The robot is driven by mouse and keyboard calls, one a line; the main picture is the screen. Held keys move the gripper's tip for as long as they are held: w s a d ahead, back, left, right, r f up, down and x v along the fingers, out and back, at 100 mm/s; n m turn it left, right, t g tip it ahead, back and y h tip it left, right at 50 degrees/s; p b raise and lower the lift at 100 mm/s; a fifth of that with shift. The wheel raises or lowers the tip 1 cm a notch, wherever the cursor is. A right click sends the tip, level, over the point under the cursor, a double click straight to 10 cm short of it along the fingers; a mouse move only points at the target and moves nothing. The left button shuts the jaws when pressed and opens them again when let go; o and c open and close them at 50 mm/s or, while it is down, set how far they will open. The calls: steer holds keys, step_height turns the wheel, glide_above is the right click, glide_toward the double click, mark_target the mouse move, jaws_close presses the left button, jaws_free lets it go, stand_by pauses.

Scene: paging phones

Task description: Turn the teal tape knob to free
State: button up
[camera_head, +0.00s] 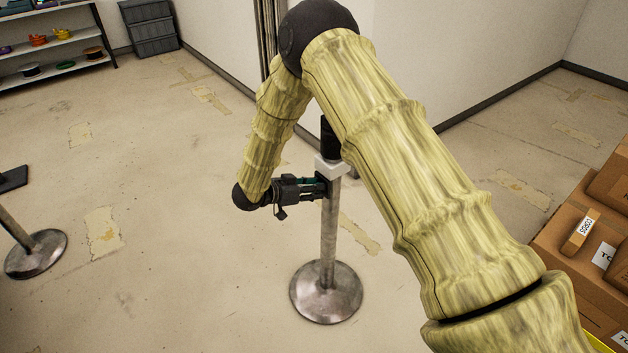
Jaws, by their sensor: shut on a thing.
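A metal post (328,240) with a round base stands upright on the floor near the middle of the view. It has a white collar (332,167) and a black top (327,135). My gripper (318,187) reaches in from the left, level with the upper post just below the collar. A small bit of teal (311,184) shows between its dark fingers, and the gripper is shut on it. The fingers cover most of the teal knob, so its setting cannot be read. My arm hides part of the collar's right side.
A second post base (37,254) stands at the left. Cardboard boxes (570,240) fill the lower right. A wall corner (374,90) rises close behind the post. Shelves (55,55) and grey drawers (150,27) are at the back left. Floor left of the post is clear.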

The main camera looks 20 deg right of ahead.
steer(key=n+g+p, duration=0.2)
steer(key=n, duration=0.1)
steer(key=shift+a+h+p, duration=0.1)
steer(key=shift+h+p, duration=0.2)
steer(key=shift+h, duration=0.1)
steer(key=shift+w+n+g+h+p, duration=0.15)
steer(key=shift+n+g+h+p, duration=0.25)
steer(key=shift+n, duration=0.6)
steer(key=o, duration=0.7)
steer(key=shift+c, duration=0.2)
steer(key=w+v, duration=0.1)
steer(key=v, duration=1.1)
steer(key=shift+s+f, duration=0.2)
steer(key=shift+s, duration=0.2)
steer(key=shift+f, duration=0.1)
